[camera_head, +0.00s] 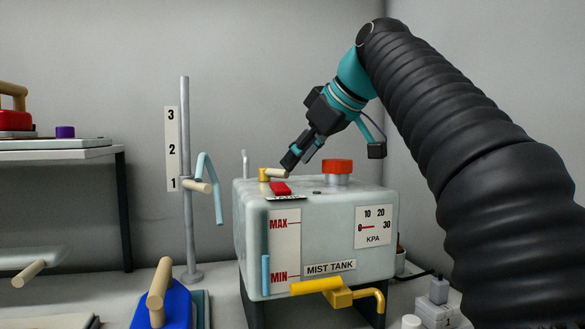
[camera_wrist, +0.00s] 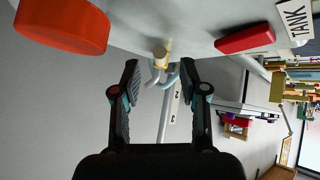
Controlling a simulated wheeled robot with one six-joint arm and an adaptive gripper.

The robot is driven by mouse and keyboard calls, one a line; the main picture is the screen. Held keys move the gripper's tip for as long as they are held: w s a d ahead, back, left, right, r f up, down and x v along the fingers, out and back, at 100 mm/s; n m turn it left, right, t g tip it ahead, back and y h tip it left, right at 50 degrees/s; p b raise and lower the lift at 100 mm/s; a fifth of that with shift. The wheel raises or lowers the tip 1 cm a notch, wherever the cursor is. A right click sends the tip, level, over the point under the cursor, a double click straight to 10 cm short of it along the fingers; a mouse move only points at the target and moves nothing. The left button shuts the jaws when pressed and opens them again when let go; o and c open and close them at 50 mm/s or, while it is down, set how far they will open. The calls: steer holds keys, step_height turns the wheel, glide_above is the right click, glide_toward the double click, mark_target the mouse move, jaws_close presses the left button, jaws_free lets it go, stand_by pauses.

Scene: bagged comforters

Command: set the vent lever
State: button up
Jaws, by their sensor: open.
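The pale mist tank (camera_head: 345,272) stands on the bench. On its top left is a small yellow fitting with a tan handle (camera_head: 275,173), which looks like the vent lever; the handle points right. In the wrist view the tan handle (camera_wrist: 160,55) lies just beyond the space between my fingertips. My gripper (camera_head: 298,157) is open and empty, just above and right of the handle, apparently apart from it. In the wrist view my open gripper (camera_wrist: 160,76) has one finger on each side. No lever position marks are readable.
A red bar (camera_head: 281,188) sits at the tank's front top edge, and a wide red cap (camera_head: 337,166) stands right of my gripper. A numbered post (camera_head: 186,240) with a light-blue hose stands left. A yellow tap (camera_head: 340,295) juts from the front.

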mark_target(298, 183)
steer(key=shift+x, duration=1.6)
jaws_close()
steer(key=shift+w+d+r+n+g+y+p, duration=0.15)
steer(key=shift+w+d+n+g+y+p, duration=0.15)
steer(key=shift+n, duration=0.2)
steer(key=shift+w+d+n+g+y, duration=0.2)
steer(key=shift+w+n+g+y, duration=0.3)
steer(key=shift+n, duration=0.3)
steer(key=shift+w+d+n+g, duration=0.15)
steer(key=shift+w+n+g, duration=0.35)
steer(key=shift+n, duration=0.5)
steer(key=shift+s, duration=0.15)
jaws_free()
